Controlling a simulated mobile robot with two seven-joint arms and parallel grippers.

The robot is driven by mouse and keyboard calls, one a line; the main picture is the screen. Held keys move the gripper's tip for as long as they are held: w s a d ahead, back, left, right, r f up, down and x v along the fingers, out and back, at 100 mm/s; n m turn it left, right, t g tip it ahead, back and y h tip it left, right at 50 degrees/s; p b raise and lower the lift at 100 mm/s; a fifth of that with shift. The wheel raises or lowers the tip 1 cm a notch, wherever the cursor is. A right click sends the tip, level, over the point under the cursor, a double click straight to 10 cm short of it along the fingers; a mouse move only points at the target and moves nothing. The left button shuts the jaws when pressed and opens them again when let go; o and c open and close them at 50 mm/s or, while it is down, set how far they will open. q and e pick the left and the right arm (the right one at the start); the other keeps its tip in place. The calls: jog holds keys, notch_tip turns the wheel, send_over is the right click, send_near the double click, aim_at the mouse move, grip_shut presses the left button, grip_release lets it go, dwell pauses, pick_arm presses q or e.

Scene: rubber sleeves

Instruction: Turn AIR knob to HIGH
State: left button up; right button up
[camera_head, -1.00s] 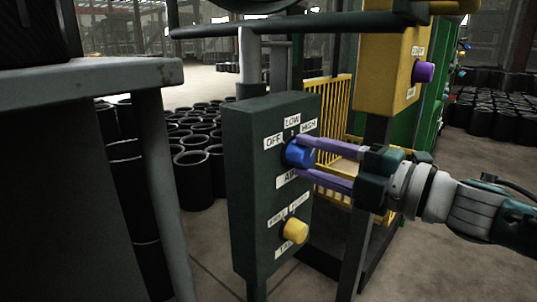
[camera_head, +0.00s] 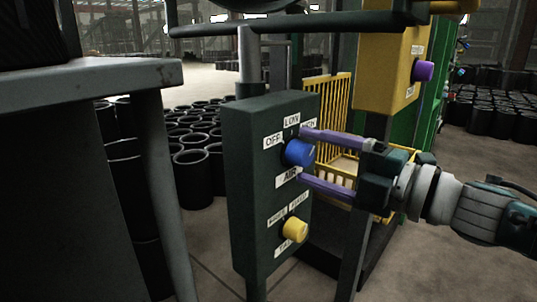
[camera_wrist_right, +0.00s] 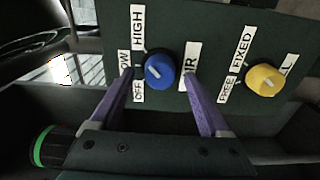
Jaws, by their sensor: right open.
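The blue AIR knob (camera_head: 299,153) is on the front of a dark green control box (camera_head: 245,190), with OFF, LOW and HIGH labels around its upper side. My right gripper (camera_head: 302,155) is open, its purple fingers above and below the knob. In the right wrist view, the blue knob (camera_wrist_right: 160,71) sits between the open fingers (camera_wrist_right: 158,76), with gaps on both sides. A white mark on the knob points roughly left in that view, towards the LOW side; the exact setting is hard to tell. My left gripper is not in view.
A yellow knob (camera_head: 295,230) with FREE and FIXED labels is below on the same box. A purple knob (camera_head: 424,71) is on a yellow box (camera_head: 385,55) at upper right. A grey table (camera_head: 90,82) stands at left. Black rubber sleeves (camera_head: 193,175) stand behind.

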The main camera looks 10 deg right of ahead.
jog(key=p+v, duration=0.2)
jog(key=v, duration=0.7)
jog(key=shift+s+d, duration=0.1)
jog(key=shift+d, duration=0.05)
